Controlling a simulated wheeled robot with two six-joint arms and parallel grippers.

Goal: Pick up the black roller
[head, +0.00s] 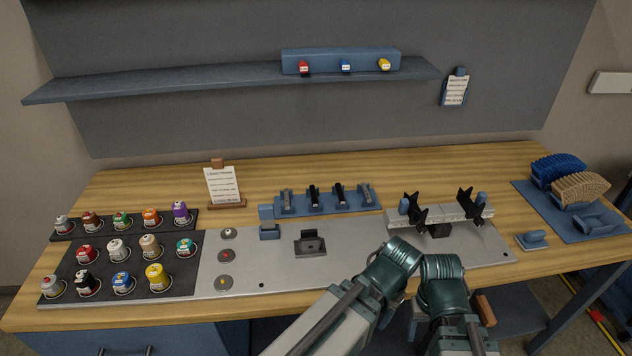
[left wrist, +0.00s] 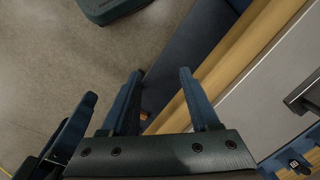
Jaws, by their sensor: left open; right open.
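A blue rack (head: 325,203) stands at the back middle of the bench and holds several small tools. Two of them have black tops: one left of centre (head: 313,193) and one right of centre (head: 340,192). At this size I cannot tell which is the black roller. My left gripper (left wrist: 160,92) is open and empty in the left wrist view, over the floor beside the bench's front edge. In the head view both arms come in at the lower right, well short of the rack. My right gripper is mostly hidden there by the arm links.
Black V-shaped supports (head: 417,212) stand on the right of the metal plate (head: 270,275). Paint jars fill a dark tray (head: 70,290) at left. A small card stand (head: 225,187) is behind.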

